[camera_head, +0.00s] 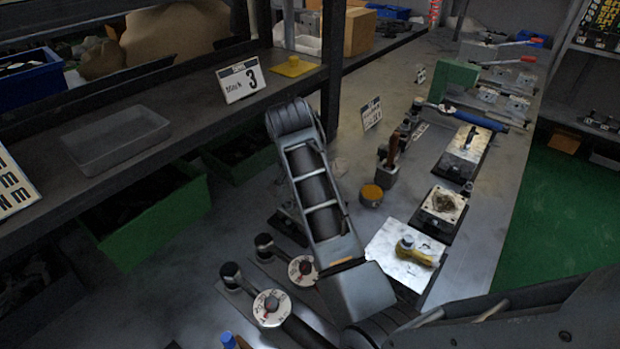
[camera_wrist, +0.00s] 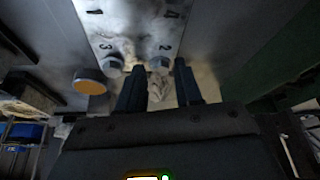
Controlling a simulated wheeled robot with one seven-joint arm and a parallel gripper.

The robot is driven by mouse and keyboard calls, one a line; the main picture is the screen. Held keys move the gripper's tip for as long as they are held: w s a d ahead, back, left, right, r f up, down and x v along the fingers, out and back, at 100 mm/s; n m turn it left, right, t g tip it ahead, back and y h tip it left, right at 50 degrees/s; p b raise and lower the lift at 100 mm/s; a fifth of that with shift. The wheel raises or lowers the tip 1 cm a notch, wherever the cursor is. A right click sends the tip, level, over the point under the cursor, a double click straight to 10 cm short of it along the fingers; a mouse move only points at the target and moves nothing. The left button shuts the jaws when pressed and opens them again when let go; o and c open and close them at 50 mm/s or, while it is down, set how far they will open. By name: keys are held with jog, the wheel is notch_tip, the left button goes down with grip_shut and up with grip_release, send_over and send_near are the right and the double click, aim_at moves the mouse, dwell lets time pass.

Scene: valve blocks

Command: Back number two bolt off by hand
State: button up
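In the wrist view, a pale grey plate (camera_wrist: 125,20) carries the dark numerals 2, 3 and 4. The number two bolt (camera_wrist: 157,63) has a grey head and sits beside the numeral 2. Another grey bolt (camera_wrist: 113,67) sits beside the numeral 3, left of my left finger. My gripper (camera_wrist: 159,67) is open, its two dark fingers apart. The number two bolt shows between the fingertips; I cannot tell whether they touch it or how deep they reach. A beige rag-like patch (camera_wrist: 157,88) shows between the fingers. In the head view, my fingertips cannot be made out.
Two round dials (camera_head: 271,307) with dark levers sit in front. A shelf (camera_head: 190,95) runs left.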

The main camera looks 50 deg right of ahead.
jog(key=shift+p, duration=0.35)
dwell(0.4)
grip_shut()
jog(key=n, duration=0.1)
jog(key=n+t, duration=0.1)
jog(key=n, duration=0.3)
jog(key=shift+s+d+t+y, duration=0.15)
jog(key=shift+s+t+y, duration=0.15)
jog(key=shift+t+y, duration=0.1)
jog(key=n, duration=0.1)
jog(key=n+y, duration=0.1)
jog(key=n, duration=0.1)
jog(key=n+t, duration=0.1)
jog(key=n, duration=0.1)
jog(key=shift+s+d+y, duration=0.1)
jog(key=shift+d+y, duration=0.15)
jog(key=shift+y, duration=0.15)
jog(key=n, duration=0.2)
jog(key=n+y, duration=0.1)
jog(key=n, duration=0.1)
jog(key=n+y, duration=0.1)
jog(key=n, duration=0.1)
jog(key=shift+d+n, duration=0.3)
jog(key=n+y, duration=0.1)
jog(key=n, duration=0.1)
jog(key=n+y, duration=0.1)
jog(key=n, duration=0.2)
jog(key=shift+d+g, duration=0.2)
jog(key=shift+g, duration=0.1)
